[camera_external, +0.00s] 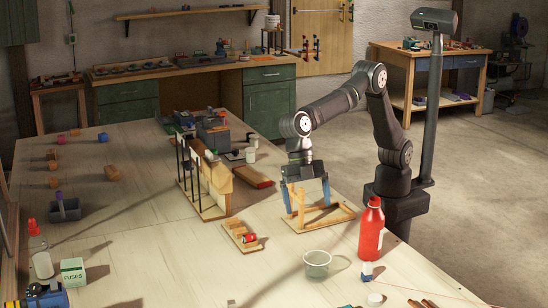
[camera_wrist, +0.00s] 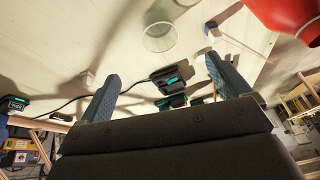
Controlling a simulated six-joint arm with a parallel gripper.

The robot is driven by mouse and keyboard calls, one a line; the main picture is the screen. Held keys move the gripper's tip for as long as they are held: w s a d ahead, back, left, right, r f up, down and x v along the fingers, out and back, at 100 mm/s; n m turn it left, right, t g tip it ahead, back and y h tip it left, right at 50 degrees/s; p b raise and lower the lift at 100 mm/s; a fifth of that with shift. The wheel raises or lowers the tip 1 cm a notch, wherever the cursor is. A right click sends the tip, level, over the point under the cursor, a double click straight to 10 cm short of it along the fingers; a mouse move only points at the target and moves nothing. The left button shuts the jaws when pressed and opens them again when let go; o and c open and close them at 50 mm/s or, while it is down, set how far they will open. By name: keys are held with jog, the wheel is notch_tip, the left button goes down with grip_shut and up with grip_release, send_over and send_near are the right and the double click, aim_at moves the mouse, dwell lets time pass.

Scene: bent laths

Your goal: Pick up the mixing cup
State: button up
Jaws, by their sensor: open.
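The mixing cup, a clear, round, empty-looking cup (camera_external: 317,263), stands upright on the bench near the front in the external view. It also shows at the top middle of the wrist view (camera_wrist: 160,37). My gripper (camera_external: 307,197) points down behind the cup, over a small wooden stand, with its blue fingers spread apart. In the wrist view my gripper (camera_wrist: 162,72) shows both fingers apart with nothing between them touching; the cup lies beyond the fingertips.
A red bottle (camera_external: 371,230) stands right of the cup. The wooden stand (camera_external: 335,216) is under my gripper, and a small wooden block with a red part (camera_external: 243,236) lies left of it. Bench left of the cup is clear.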

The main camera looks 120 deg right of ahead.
jog(key=m, duration=0.4)
jog(key=m+h, duration=0.4)
jog(key=m, duration=2.5)
send_near(317, 267)
jog(key=d+f, duration=0.1)
jog(key=f, duration=0.1)
jog(key=s+d+f, duration=0.1)
jog(key=f, duration=0.2)
jog(key=d+f, duration=0.1)
jog(key=f, duration=0.1)
jog(key=shift+s+d+f, duration=0.15)
jog(key=shift+s+f, duration=0.1)
jog(key=shift+s, duration=0.15)
jog(key=shift+a+f, duration=0.2)
jog(key=shift+f, duration=2.5)
jog(key=shift+r, duration=0.1)
jog(key=c, duration=1.1)
